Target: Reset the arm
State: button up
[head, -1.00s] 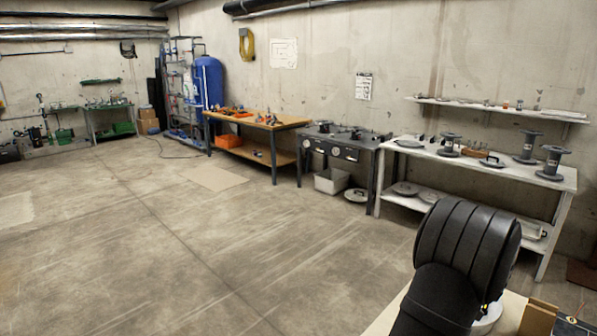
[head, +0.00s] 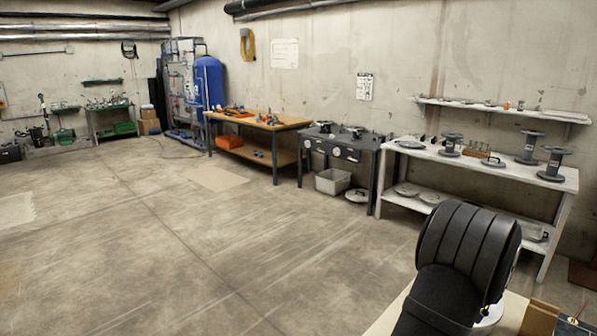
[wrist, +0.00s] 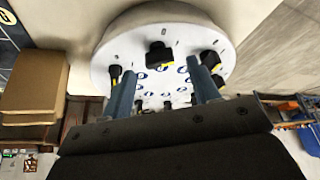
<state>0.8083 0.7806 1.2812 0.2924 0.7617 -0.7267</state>
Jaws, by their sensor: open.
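My gripper (wrist: 161,75) shows in the wrist view, with its two blue-grey fingers spread apart. It is open, and I see nothing held between the fingers. In the head view my dark, ribbed arm is folded at the lower right, and the gripper itself is hidden there.
A brown block (head: 540,318) lies close to my arm; a brown box (wrist: 35,85) shows in the wrist view. A white bench (head: 455,157) with grey flanged spools, a dark bench (head: 340,148) and a wooden-topped bench (head: 257,120) line the wall.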

jog(key=v, duration=1.6)
jog(key=x, duration=1.7)
jog(key=shift+w+f, duration=0.15)
jog(key=shift+f, duration=0.25)
jog(key=shift+w+d+f, duration=0.15)
jog(key=shift+f, duration=0.15)
jog(key=n+y, duration=0.1)
jog(key=n, duration=0.1)
jog(key=shift+r+n, duration=0.1)
jog(key=shift+n, duration=0.3)
jog(key=s+v, duration=0.1)
jog(key=v, duration=1.6)
jog(key=w+f+m+h, duration=0.1)
jog(key=w+f+m, duration=0.1)
jog(key=f+m, duration=0.1)
jog(key=w+f+m+g+h, duration=0.1)
jog(key=w+f+m, duration=0.1)
jog(key=f+m, duration=0.2)
jog(key=shift+w+a+f, duration=0.3)
jog(key=shift+f, duration=0.95)
